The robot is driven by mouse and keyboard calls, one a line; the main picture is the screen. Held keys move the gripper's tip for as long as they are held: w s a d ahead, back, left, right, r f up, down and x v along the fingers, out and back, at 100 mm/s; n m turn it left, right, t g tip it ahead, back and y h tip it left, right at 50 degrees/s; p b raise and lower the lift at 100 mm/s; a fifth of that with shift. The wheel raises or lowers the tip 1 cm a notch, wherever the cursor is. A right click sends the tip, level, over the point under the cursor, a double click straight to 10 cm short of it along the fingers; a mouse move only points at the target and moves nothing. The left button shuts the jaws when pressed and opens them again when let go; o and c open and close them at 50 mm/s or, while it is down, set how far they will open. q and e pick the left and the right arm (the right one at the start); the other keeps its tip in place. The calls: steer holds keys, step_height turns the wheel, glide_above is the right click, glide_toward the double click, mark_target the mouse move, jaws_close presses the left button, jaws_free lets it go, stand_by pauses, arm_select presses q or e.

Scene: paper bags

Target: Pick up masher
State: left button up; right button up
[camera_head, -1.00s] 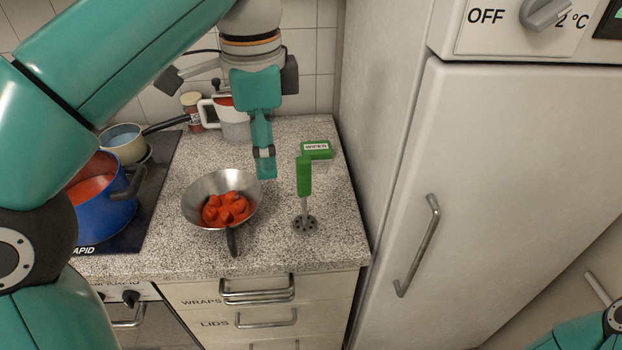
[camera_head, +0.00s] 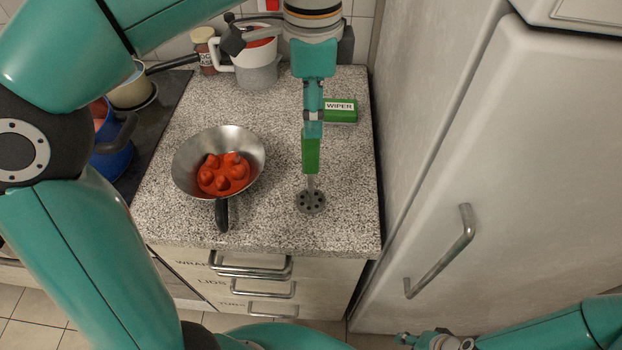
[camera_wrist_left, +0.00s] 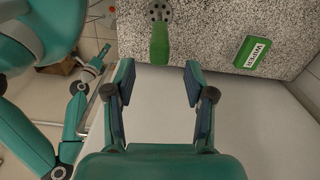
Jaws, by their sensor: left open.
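The masher (camera_head: 311,155) has a green handle and a grey perforated disc, and stands upright on the speckled counter, right of the pan. My left gripper (camera_head: 313,122) is at the top of the handle in the head view, overlapping it. In the left wrist view my left gripper (camera_wrist_left: 160,68) is open, its fingers apart. The masher's green handle (camera_wrist_left: 159,43) shows there with its near end centred between the fingertips; no finger visibly touches it. Part of my right arm's end (camera_head: 440,340) shows at the bottom right of the head view, its jaws unclear.
A steel pan (camera_head: 184,158) with red food stands left of the masher. A green box labelled WIPER (camera_head: 340,112) lies behind it, also in the wrist view (camera_wrist_left: 252,52). A white-handled jug (camera_head: 257,70) and a jar (camera_head: 206,50) stand behind. The white fridge (camera_head: 480,150) bounds the right.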

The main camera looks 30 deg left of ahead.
mark_target(310, 147)
arm_select(q)
step_height(310, 147, down, 8)
steer(key=shift+s+a+f+b, duration=0.1)
steer(key=shift+s+b, duration=0.05)
steer(key=shift+b, duration=0.2)
steer(key=shift+c, duration=0.2)
jaws_close()
